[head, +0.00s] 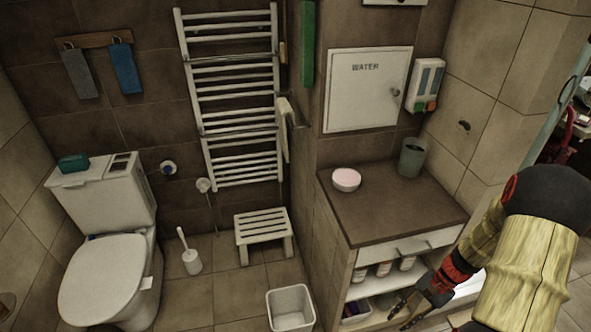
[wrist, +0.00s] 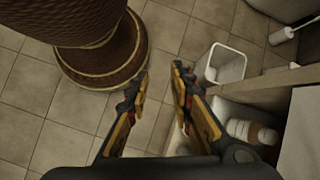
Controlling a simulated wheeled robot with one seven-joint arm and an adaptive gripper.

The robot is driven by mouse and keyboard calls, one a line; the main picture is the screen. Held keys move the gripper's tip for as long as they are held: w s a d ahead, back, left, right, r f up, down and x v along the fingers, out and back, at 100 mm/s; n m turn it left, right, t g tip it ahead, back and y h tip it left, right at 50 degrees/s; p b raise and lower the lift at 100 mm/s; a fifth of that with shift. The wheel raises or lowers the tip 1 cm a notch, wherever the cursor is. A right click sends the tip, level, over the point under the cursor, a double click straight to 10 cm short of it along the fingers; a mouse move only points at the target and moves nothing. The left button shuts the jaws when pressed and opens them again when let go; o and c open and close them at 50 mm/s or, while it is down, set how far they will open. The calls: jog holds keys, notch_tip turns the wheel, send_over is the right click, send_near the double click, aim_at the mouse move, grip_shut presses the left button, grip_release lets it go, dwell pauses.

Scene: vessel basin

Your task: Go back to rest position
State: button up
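My gripper (wrist: 160,80) shows in the wrist view with its two fingers apart and nothing between them, above the tiled floor. In the head view my gripper (head: 401,306) is at the lower right, in front of the open shelf of the cabinet (head: 345,225). My arm comes in from the right edge of the head view.
A white bin (head: 291,308) stands left of the cabinet; it also shows in the wrist view (wrist: 224,66). A pink-topped round dish (head: 346,179) and a grey-green cup (head: 411,158) stand on the cabinet. A stool (head: 263,232), toilet brush (head: 190,258) and toilet (head: 105,270) are further left.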

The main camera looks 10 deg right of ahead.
jog(key=s+a+r+n+t+h, duration=0.2)
jog(key=a+r+n, duration=0.2)
jog(key=r, duration=0.8)
jog(key=s+a+r+n+t+h+p, duration=0.1)
jog(key=a+r+n, duration=0.3)
jog(key=a+r, duration=0.4)
jog(key=s+a+r+n+t+h+p, duration=0.1)
jog(key=s+a+r+n+t+h, duration=0.2)
jog(key=r, duration=1.4)
jog(key=a+n+t, duration=0.1)
jog(key=a, duration=0.3)
jog(key=shift+s+r+h, duration=0.15)
jog(key=shift+h, duration=0.15)
